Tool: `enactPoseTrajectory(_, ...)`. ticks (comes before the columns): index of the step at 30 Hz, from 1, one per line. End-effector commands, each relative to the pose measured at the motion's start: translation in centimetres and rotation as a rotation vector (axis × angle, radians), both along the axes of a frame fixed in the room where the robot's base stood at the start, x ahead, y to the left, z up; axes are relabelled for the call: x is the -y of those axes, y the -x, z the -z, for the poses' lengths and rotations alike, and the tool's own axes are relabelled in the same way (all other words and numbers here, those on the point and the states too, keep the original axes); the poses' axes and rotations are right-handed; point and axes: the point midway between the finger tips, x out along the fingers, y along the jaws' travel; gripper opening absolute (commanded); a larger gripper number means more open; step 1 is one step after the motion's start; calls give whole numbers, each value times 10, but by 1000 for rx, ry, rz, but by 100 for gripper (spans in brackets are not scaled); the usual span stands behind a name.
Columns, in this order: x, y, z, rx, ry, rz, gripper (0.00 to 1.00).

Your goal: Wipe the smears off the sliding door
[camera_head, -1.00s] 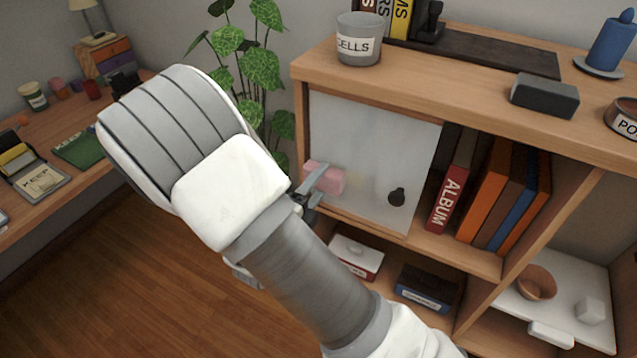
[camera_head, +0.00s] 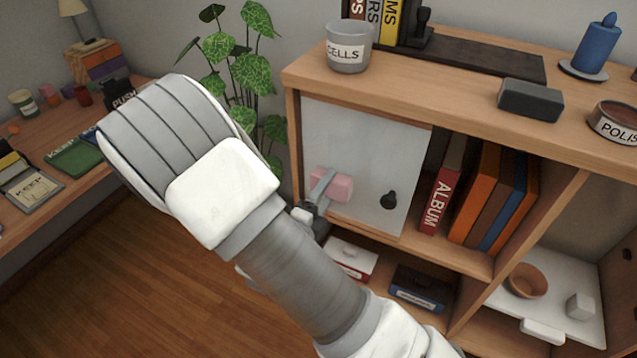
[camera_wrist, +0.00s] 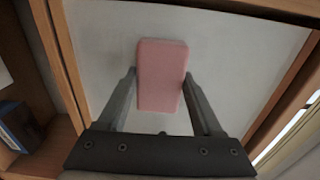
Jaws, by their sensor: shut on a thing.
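The sliding door (camera_head: 355,146) is a pale panel with a dark round knob (camera_head: 388,200) at its lower right, set in the left bay of the wooden cabinet. It also fills most of the wrist view (camera_wrist: 225,50). My gripper (camera_head: 325,187) is at the lower left part of the door, shut on a pink sponge (camera_head: 339,187). In the wrist view the sponge (camera_wrist: 161,75) sits between the two fingers (camera_wrist: 158,92) and appears against the panel. I cannot make out any clear smear on the door now; the area behind the sponge is hidden.
The cabinet top (camera_head: 440,85) holds a CELLS cup (camera_head: 348,50), a dark block (camera_head: 530,99) and a blue candle (camera_head: 597,45). Books (camera_head: 490,195) stand right of the door. Boxes lie on the shelf below. A plant (camera_head: 235,60) stands left of the cabinet.

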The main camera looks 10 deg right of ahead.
Motion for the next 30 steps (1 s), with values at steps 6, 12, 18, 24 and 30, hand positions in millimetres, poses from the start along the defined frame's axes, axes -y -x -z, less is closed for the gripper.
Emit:
enactPoseTrajectory(6,9,6,0,1,1,1,23)
enactPoseTrajectory(12,19,12,-1,0,2,1,23)
enactPoseTrajectory(18,34,21,-1,1,3,2,23)
enactPoseTrajectory(24,42,26,0,1,1,0,23)
enactPoseTrajectory(30,44,25,-2,0,1,0,23)
